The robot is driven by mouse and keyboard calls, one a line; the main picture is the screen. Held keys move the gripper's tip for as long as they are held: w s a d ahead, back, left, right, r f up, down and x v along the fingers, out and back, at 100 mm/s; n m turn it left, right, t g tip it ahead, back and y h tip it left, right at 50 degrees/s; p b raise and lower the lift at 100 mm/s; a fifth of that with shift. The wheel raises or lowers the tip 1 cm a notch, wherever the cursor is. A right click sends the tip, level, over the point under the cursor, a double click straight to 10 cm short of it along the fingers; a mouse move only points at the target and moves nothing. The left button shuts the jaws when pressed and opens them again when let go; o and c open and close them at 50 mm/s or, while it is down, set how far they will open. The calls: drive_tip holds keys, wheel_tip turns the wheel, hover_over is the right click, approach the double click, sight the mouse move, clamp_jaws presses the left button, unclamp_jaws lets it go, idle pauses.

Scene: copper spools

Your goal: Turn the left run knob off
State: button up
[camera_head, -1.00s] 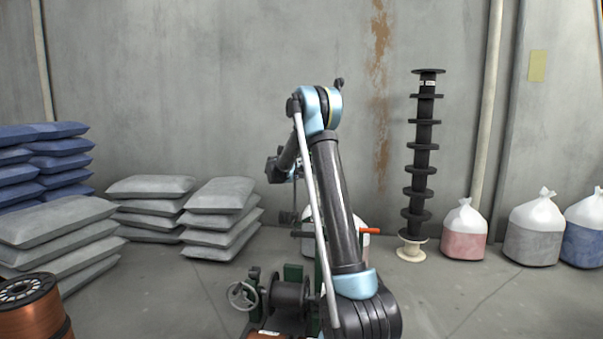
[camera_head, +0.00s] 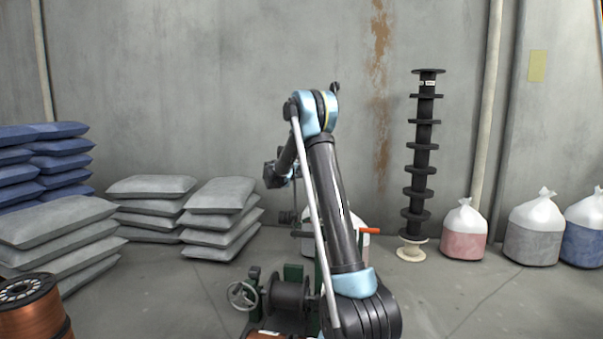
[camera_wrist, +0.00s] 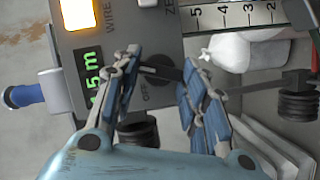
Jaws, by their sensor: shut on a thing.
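In the wrist view a black knob (camera_wrist: 158,76) sits on a grey panel (camera_wrist: 190,46), with the letters OFF beside it. I cannot tell from the view whether another knob is on the panel. My gripper (camera_wrist: 159,66) has its blue-padded fingers on either side of the knob and is shut on it. The fingers hide part of the knob, so its exact pointing is hard to read. In the head view my arm hides the panel and the gripper.
The panel carries a lit orange light (camera_wrist: 78,14), a green digit display (camera_wrist: 89,82) and a ruler scale (camera_wrist: 235,14). A blue handle (camera_wrist: 24,95) sticks out at the left. A machine with a handwheel (camera_head: 242,296) and a spool (camera_head: 290,294) stands below my arm.

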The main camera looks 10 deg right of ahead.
drive_tip(key=n+t, duration=0.1)
drive_tip(key=n, duration=0.2)
drive_tip(key=f+n+t+h, duration=0.1)
drive_tip(key=n, duration=0.3)
drive_tip(key=n+t, duration=0.1)
drive_tip(key=n, duration=0.2)
drive_tip(key=shift+s+f+n+h, duration=0.1)
drive_tip(key=shift+f+n+h, duration=0.05)
drive_tip(key=shift+n+h, duration=0.25)
drive_tip(key=shift+t, duration=0.3)
drive_tip(key=o, duration=1.1)
drive_tip(key=shift+c, duration=0.2)
drive_tip(key=v, duration=1.1)
drive_tip(key=shift+s+a+f, duration=0.25)
drive_tip(key=shift+s, duration=0.05)
